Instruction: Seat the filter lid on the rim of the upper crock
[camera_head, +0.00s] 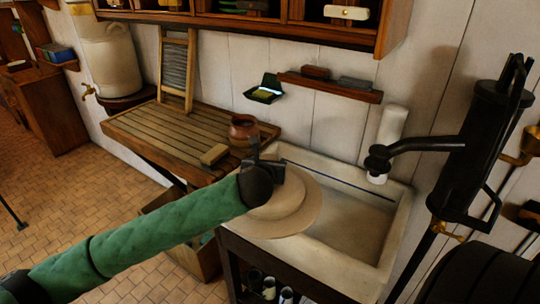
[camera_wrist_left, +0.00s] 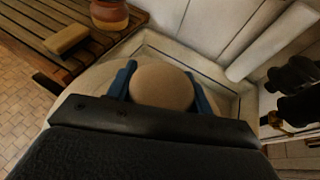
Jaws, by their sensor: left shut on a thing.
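The filter lid (camera_head: 290,216) is a round, beige, stepped disc with a wide brim. My left gripper (camera_head: 268,168) is shut on its top and holds it over the near left part of the sink. In the left wrist view, the blue fingers of my left gripper (camera_wrist_left: 161,84) stand on both sides of the lid's rounded knob (camera_wrist_left: 162,90). A tan stoneware crock (camera_head: 111,62) stands at the far upper left, well away from the lid. I cannot tell clearly where the upper crock's rim lies. My right gripper is not in view.
A pale sink (camera_head: 350,232) lies under the lid. A black pump (camera_head: 470,150) stands at the right. The slatted wooden board (camera_head: 150,128) holds a brown pot (camera_head: 243,128), a wooden block (camera_head: 214,155) and a washboard (camera_head: 176,70). A brass tap (camera_head: 88,91) shows beside the crock.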

